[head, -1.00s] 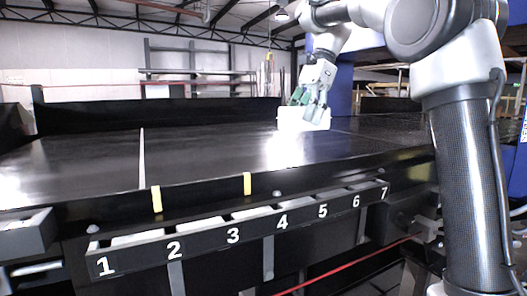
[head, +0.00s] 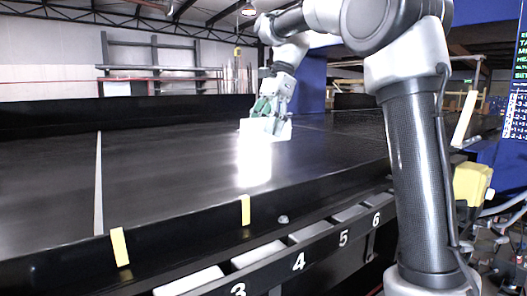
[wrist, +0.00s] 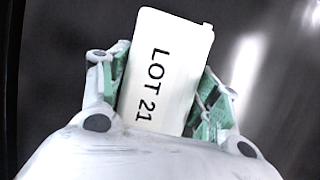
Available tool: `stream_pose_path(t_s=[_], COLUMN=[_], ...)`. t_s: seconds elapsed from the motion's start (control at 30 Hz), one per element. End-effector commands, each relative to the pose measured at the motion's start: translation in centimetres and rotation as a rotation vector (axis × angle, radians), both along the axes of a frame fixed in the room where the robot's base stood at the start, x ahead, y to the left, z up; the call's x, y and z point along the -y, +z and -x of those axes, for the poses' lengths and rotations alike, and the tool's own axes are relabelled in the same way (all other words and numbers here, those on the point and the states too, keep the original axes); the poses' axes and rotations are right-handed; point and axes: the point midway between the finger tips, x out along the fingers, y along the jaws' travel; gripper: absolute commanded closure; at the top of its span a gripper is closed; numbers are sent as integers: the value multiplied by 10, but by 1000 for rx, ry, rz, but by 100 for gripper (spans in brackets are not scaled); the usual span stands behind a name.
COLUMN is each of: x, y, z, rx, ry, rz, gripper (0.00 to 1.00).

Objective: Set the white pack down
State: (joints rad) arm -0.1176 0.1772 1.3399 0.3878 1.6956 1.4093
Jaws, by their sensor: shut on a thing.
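The white pack (wrist: 165,65) is held between the green-padded fingers of my gripper (wrist: 160,100) in the wrist view. Its top face reads "LOT 21". In the head view the white pack (head: 279,129) shows below my gripper (head: 268,108), over the black conveyor belt (head: 180,150). The gripper is shut on it, one finger on each side. The pack is at or just above the belt; I cannot tell whether it touches. The fingers hide part of its sides.
A white line (head: 99,185) crosses the belt at the left. Yellow marks (head: 120,247) sit on the front rail. Numbered bins (head: 300,262) run along the front edge. The belt around the pack is clear. A yellow box (head: 472,185) is at the right.

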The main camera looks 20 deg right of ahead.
Motion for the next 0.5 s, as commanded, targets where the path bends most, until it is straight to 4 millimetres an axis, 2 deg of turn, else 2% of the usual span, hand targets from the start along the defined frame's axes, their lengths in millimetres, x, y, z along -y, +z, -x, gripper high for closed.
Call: stream_pose_path(t_s=[0.4, 0.5], x=[0, 0], y=[-54, -58], z=[0, 0], rx=[0, 1], ry=[0, 0], rz=[0, 0], gripper=[77, 77])
